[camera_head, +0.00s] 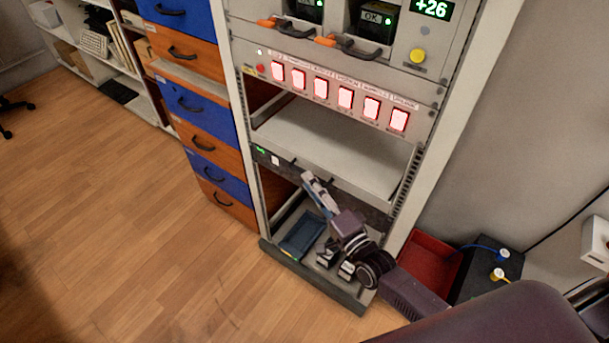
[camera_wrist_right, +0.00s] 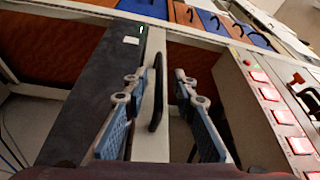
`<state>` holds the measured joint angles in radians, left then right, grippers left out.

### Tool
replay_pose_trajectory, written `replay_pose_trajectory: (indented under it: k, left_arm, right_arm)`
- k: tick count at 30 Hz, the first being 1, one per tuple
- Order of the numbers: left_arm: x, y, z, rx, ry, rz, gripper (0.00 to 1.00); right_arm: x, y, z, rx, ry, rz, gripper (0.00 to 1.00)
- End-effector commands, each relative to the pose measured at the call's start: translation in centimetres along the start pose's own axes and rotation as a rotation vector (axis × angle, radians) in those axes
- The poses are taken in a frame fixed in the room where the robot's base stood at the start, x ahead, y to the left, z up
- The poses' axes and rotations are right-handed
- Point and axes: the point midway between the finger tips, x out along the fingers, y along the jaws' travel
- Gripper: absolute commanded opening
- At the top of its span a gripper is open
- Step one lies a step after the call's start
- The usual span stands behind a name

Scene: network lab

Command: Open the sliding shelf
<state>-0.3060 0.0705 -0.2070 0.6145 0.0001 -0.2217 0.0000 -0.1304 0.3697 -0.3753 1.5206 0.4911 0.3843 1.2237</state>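The sliding shelf (camera_head: 335,148) is a light grey flat panel in the rack, below a row of red-lit buttons. In the right wrist view its pale front edge (camera_wrist_right: 150,135) carries a slim black handle (camera_wrist_right: 156,100). My right gripper (camera_head: 310,180) is at the shelf's front edge, its arm coming from the lower right. In the right wrist view the gripper (camera_wrist_right: 158,80) is open, one finger on each side of the handle, with gaps visible. Whether the fingers touch the shelf front cannot be told. My left gripper is not in view.
Blue and orange drawers (camera_head: 208,110) stand left of the rack. A blue tray (camera_head: 301,235) lies in the rack's bottom. A red bin (camera_head: 430,262) and a black box (camera_head: 487,270) stand to the right. The wooden floor (camera_head: 130,220) in front is clear.

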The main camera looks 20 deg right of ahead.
Motion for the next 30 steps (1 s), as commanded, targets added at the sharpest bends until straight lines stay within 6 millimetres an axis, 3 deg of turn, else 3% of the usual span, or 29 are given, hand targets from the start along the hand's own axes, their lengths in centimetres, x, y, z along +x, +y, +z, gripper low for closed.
replay_pose_trajectory:
  k: [6, 17, 24, 30]
  left_arm:
    - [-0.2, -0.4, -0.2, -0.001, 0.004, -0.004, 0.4]
    - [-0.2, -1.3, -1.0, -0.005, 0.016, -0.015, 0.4]
    - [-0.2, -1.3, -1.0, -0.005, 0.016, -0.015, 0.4]
    - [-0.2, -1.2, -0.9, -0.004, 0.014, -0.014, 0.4]
  right_arm:
    - [2.9, 0.0, 0.0, -0.001, -0.001, 0.001, 0.25]
    - [3.5, 0.1, 0.1, -0.002, -0.001, 0.002, 0.25]
    - [3.5, 0.1, 0.1, -0.002, -0.001, 0.002, 0.0]
    - [3.5, 0.1, 0.1, -0.003, -0.001, 0.003, 0.0]
